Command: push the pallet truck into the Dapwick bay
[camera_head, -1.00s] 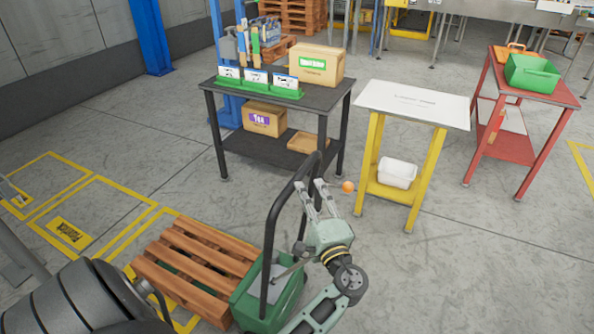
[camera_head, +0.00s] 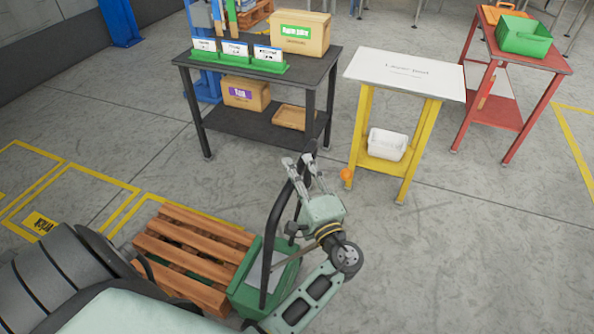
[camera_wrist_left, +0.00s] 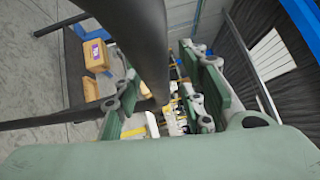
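The green pallet truck (camera_head: 246,299) stands at the lower middle of the head view, with a black looped handle (camera_head: 271,235) rising from it. A wooden pallet (camera_head: 190,250) sits at its fork end, to the left. My left gripper (camera_head: 303,168) is at the upper part of the handle. Its fingers are apart, one on each side of the bar. In the left wrist view the black handle bar (camera_wrist_left: 152,45) runs between the spread fingers, with gaps visible. Yellow-outlined floor bays lie at the left; a yellow floor label (camera_head: 40,223) is too small to read. My right gripper is not in view.
A dark table (camera_head: 262,120) with boxes and cards stands behind the truck. A yellow-legged stand (camera_head: 405,75) and a red table (camera_head: 500,110) are to the right. A small orange ball (camera_head: 346,174) shows beside the yellow stand's leg. The floor at right front is clear.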

